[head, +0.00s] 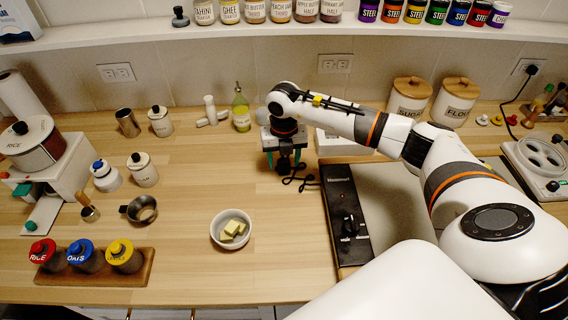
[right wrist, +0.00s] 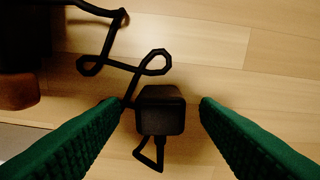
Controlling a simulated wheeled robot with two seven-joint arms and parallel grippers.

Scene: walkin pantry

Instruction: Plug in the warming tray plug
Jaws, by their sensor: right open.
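The black plug (right wrist: 160,110) lies on the wooden counter in the right wrist view, with its cord looped beyond it. My right gripper (right wrist: 160,125) is open, with one green finger on each side of the plug and a gap on both sides. In the head view my right gripper (head: 284,168) points down at the counter and mostly hides the plug. The cord (head: 303,182) runs to the warming tray (head: 385,205), which has a black control panel (head: 345,215) with a knob. A wall outlet (head: 335,63) with nothing in it is on the back wall. My left gripper is out of view.
Another empty outlet (head: 116,72) is at the left; the right outlet (head: 528,67) holds a black plug. A green oil bottle (head: 241,112) stands behind my gripper, and a bowl of butter (head: 231,230) sits in front. A shelf (head: 300,32) of jars runs above the outlets.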

